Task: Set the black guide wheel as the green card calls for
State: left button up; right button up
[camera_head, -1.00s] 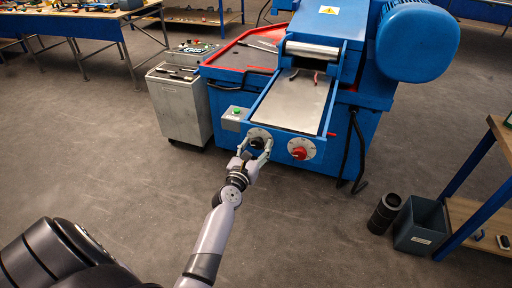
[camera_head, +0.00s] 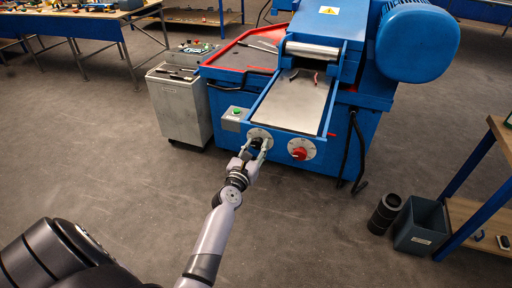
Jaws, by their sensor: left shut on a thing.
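The black guide wheel (camera_head: 257,142) sits on a round pale dial on the front of the blue machine (camera_head: 345,125). My left gripper (camera_head: 256,148) is at the wheel with its fingers on both sides of it, shut on it. The fingers hide part of the wheel and its dial, and the setting is too small to read. A red wheel (camera_head: 299,153) on a second pale dial is to the right. I cannot make out a green card; a small box with a green button (camera_head: 236,112) is on the machine's left. My right gripper is not in view.
A grey cabinet (camera_head: 180,105) stands left of the machine. A dark bin (camera_head: 421,226) and a black cylinder (camera_head: 385,214) stand on the floor at right, by a blue-legged wooden bench (camera_head: 470,214). The floor in front of the machine is clear.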

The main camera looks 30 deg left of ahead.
pick_arm(q)
jog(key=shift+m, duration=0.3)
jog(key=m, duration=0.4)
jog(key=shift+m, duration=0.3)
jog(key=m+p, duration=0.1)
jog(key=m, duration=0.4)
jog(key=shift+a, duration=0.1)
jog(key=m, duration=0.5)
jog(key=shift+r+m+p, duration=0.1)
jog(key=shift+m+p, duration=0.3)
jog(key=m, duration=0.4)
jog(key=shift+p, duration=0.4)
jog(key=shift+m, duration=0.3)
jog(key=o, duration=1.2)
jog(key=shift+c, duration=0.2)
